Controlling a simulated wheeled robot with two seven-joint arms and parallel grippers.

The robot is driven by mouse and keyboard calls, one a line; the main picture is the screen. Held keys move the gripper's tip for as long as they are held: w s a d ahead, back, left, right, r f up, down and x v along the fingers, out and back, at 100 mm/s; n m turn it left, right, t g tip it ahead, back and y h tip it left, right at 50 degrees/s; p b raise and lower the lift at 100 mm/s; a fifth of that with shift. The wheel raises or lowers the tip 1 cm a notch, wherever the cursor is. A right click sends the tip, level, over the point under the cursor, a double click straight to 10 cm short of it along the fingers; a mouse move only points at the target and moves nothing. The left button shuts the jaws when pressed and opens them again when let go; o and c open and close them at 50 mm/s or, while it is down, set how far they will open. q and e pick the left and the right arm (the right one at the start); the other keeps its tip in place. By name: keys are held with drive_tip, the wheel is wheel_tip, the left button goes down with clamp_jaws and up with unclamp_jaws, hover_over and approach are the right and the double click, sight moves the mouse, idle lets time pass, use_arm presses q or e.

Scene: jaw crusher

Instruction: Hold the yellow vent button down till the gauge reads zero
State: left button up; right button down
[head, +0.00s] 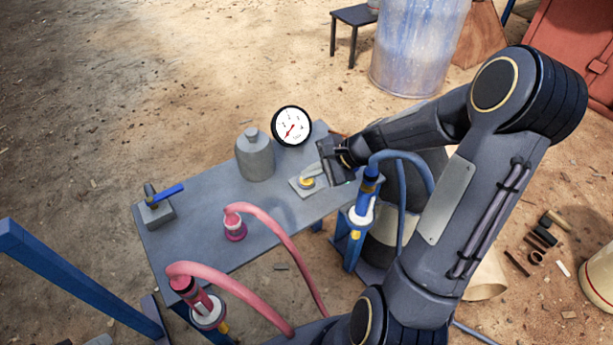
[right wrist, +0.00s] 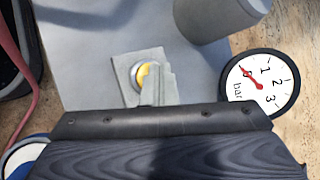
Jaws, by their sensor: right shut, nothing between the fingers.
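The yellow vent button (head: 306,182) sits on a small light grey plate on the bench; it also shows in the right wrist view (right wrist: 141,74). My right gripper (head: 314,172) is shut with nothing in it. Its fingertips (right wrist: 155,88) are at the button and hide part of it. I cannot tell whether they touch it or how far it is pressed. The round white gauge (head: 292,126) stands at the bench's far edge. In the right wrist view the red needle of the gauge (right wrist: 259,83) points at or close to 0. My left gripper is out of view.
A grey bottle-shaped vessel (head: 255,156) stands left of the button on the grey bench (head: 200,246). A blue-handled valve (head: 158,203) is at the left end. Pink hoses (head: 275,232) and a blue hose fitting (head: 366,190) flank the near side.

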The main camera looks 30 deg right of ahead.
sight(311, 180)
drive_tip(key=shift+r, duration=0.1)
idle(0.5)
drive_tip(key=shift+r+p, duration=0.8)
drive_tip(key=shift+r, duration=0.05)
wheel_tip(311, 180, up, 5)
drive_tip(key=p, duration=0.4)
drive_tip(key=shift+r, duration=0.1)
